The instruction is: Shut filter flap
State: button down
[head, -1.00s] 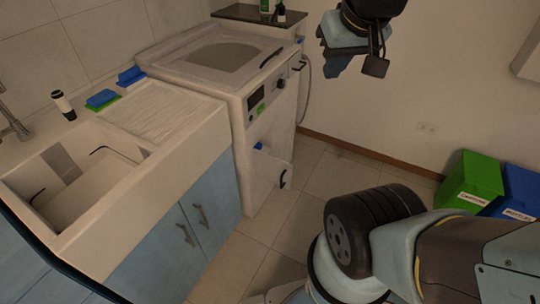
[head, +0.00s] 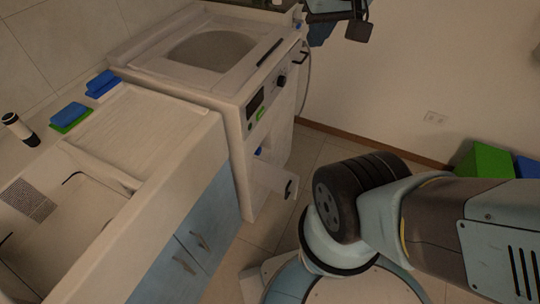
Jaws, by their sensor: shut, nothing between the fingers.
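The filter flap (head: 274,180) is a small white panel low on the front of the white washing machine (head: 242,161). It stands open, swung outward, with a dark handle at its outer edge. A blue filter knob (head: 259,152) shows in the opening behind it. My gripper (head: 320,36) is at the top edge of the head view, partly cut off, above and to the right of the flap. It is shut and empty, well apart from the flap. Its fingers are small and dark in the picture.
A sink unit (head: 150,150) with blue cupboard doors (head: 192,236) stands left of the machine. My own arm fills the lower right. A green bin (head: 487,163) and a blue bin (head: 526,170) stand by the right wall. Tiled floor shows in front of the flap.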

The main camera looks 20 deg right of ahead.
aim_at(285, 181)
jog(key=z, duration=0.35)
jog(key=i, duration=0.15)
jog(key=u, duration=0.7)
jog(key=k, duration=1.1)
jog(key=z, duration=0.55)
jog(key=i, duration=0.5)
